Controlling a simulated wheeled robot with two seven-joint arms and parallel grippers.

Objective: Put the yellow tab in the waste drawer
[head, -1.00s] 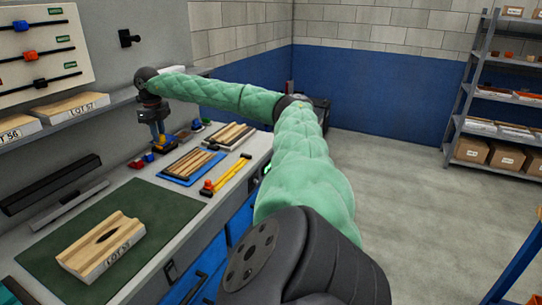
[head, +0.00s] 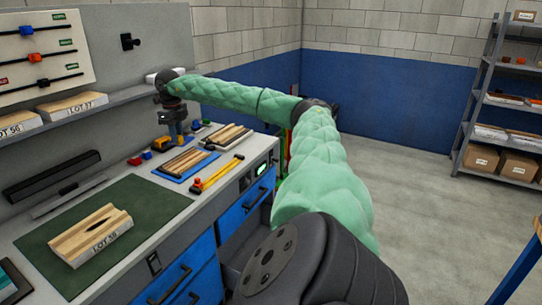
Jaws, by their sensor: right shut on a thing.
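My right gripper (head: 173,128) is at the far end of my green-sleeved arm, low over the back of the bench. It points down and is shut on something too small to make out. A yellow and black thing (head: 159,143) sits at its left side; I cannot tell whether they touch. I cannot identify the yellow tab for certain. Blue drawers show in the bench front, one at the near end (head: 205,290) and one farther along (head: 246,208). My left gripper is out of view.
A wooden block marked LOT 55 (head: 92,236) lies on the green mat (head: 150,203). A blue tray (head: 163,173) of wood strips and a yellow bar tool (head: 222,173) lie near the gripper. A shelf with LOT blocks (head: 124,97) runs above.

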